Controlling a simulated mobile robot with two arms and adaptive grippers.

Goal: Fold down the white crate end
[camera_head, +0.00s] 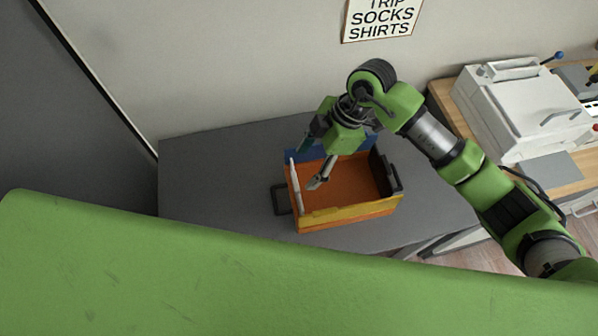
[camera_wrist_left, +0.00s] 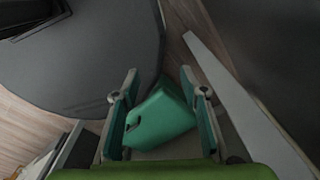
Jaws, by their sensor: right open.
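The crate has an orange floor (camera_head: 345,181), a yellow front wall (camera_head: 350,212), a blue back wall (camera_head: 292,155) and a dark right end (camera_head: 384,172). Its white end (camera_head: 296,187) is at the left and stands roughly upright. My right gripper (camera_head: 311,165) is open over the left part of the crate, with one finger near the inner side of the white end; I cannot tell whether they touch. It hides part of the back wall. My left gripper (camera_wrist_left: 163,122) is open in the left wrist view, away from the crate.
The crate stands on a grey table (camera_head: 215,180) with free room to its left. A dark handle-like frame (camera_head: 281,199) sticks out beside the white end. A white machine (camera_head: 520,105) stands on a wooden desk at right. A teal bin (camera_wrist_left: 160,118) shows beyond my left fingers.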

